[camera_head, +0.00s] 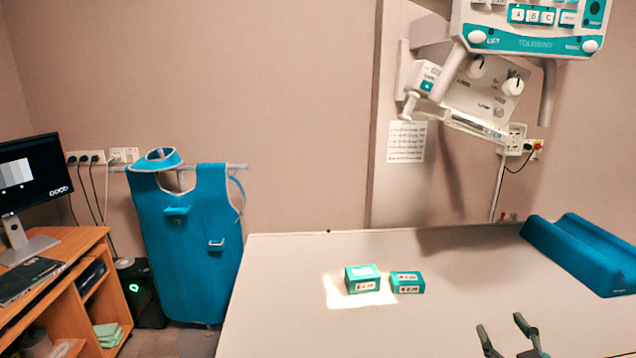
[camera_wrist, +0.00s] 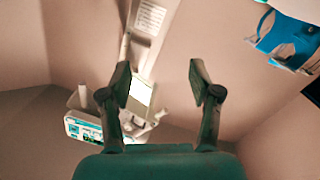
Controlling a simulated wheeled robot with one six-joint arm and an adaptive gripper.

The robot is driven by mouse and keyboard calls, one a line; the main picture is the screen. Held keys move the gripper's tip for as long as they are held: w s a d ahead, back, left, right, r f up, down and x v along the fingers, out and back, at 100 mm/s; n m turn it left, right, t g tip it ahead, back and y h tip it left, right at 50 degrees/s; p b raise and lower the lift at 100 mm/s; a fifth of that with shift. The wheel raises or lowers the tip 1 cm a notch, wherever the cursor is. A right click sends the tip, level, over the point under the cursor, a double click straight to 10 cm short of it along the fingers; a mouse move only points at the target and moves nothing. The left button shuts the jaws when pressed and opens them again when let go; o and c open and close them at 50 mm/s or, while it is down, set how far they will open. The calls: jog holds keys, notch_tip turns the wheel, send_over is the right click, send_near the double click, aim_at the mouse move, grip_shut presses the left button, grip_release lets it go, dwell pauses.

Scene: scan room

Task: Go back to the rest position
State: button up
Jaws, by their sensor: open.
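My gripper (camera_head: 508,336) shows at the bottom right of the head view, over the near part of the pale table (camera_head: 300,262). Its two fingers stand apart with nothing between them. In the wrist view my gripper (camera_wrist: 160,88) is also open and empty, with the wall and the hanging x-ray unit (camera_wrist: 84,128) behind it. Two small teal boxes with labels stand on the table in the head view: one box (camera_head: 362,279) on a bright lit patch, the other box (camera_head: 407,283) just right of it. My gripper is apart from both.
A blue cushion (camera_head: 580,252) lies at the table's right. The x-ray unit (camera_head: 530,42) hangs above the table's back. A blue apron (camera_head: 192,240) hangs left of the table. A wooden desk (camera_head: 70,270) with a monitor (camera_head: 33,175) stands far left. The table's left front is clear.

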jog(key=s+a+f+m+g, duration=0.1)
jog(key=s+a+f+m, duration=0.1)
jog(key=s+a+f, duration=0.55)
jog(key=s+a+f+m+g, duration=0.15)
jog(key=s+a+f, duration=0.25)
jog(key=s+f, duration=0.7)
jog(key=s+a, duration=0.3)
jog(key=s, duration=0.8)
jog(key=s+a+y, duration=0.1)
jog(key=s+a, duration=0.2)
jog(key=s, duration=0.9)
jog(key=shift+s+r+y, duration=0.15)
jog(key=shift+y, duration=0.15)
